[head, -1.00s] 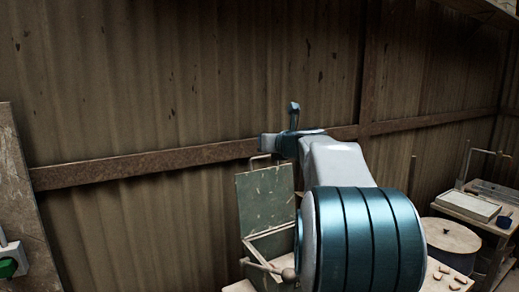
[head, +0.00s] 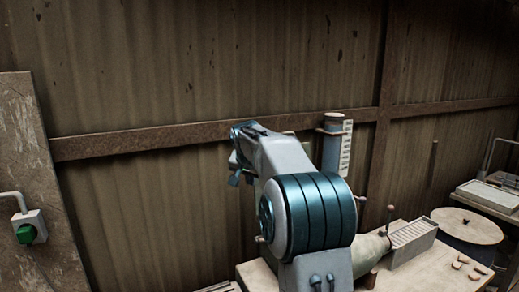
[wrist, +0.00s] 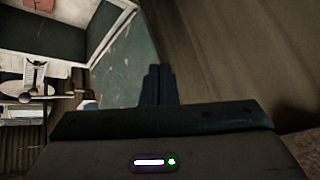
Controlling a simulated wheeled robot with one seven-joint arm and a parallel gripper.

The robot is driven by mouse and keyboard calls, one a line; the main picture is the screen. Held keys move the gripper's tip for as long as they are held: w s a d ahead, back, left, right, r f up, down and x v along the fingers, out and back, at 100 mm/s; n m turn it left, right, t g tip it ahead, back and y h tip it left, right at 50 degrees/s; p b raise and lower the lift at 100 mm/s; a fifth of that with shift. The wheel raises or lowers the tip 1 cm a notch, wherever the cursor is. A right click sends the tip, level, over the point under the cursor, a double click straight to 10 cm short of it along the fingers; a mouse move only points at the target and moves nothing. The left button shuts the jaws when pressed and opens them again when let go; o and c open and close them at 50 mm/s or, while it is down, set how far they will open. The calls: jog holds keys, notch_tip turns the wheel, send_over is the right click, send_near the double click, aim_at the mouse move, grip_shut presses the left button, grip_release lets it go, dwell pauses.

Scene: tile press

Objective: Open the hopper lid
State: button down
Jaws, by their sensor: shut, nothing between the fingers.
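The hopper lid (wrist: 128,62) is a scuffed green panel in the wrist view, standing up at an angle from the hopper (wrist: 55,32), whose dark green inside and pale rim show at upper left. The hopper looks open. My gripper (wrist: 160,70) is shut and empty, its fingertips just beside the lid's face; I cannot tell whether they touch it. In the head view my gripper (head: 234,180) is small at the far end of my arm, which hides most of the hopper and lid.
A corrugated wall with a rusty rail (head: 150,136) stands close behind. A pale tube with a scale (head: 337,145), a grooved block (head: 412,240) and a round-topped drum (head: 467,226) are to the right. A green switch (head: 27,233) is at far left.

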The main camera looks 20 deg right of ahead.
jog(key=w+a+r+n+t+h+b, duration=0.25)
jog(key=w+r+n+h, duration=0.7)
jog(key=n, duration=0.75)
jog(key=d+f+h+p, duration=0.1)
jog(key=d+p, duration=0.3)
jog(key=d, duration=0.5)
jog(key=shift+d+f, duration=0.3)
jog(key=shift+f, duration=0.1)
jog(key=shift+w+f+t+h, duration=0.1)
jog(key=shift+t+h, duration=0.15)
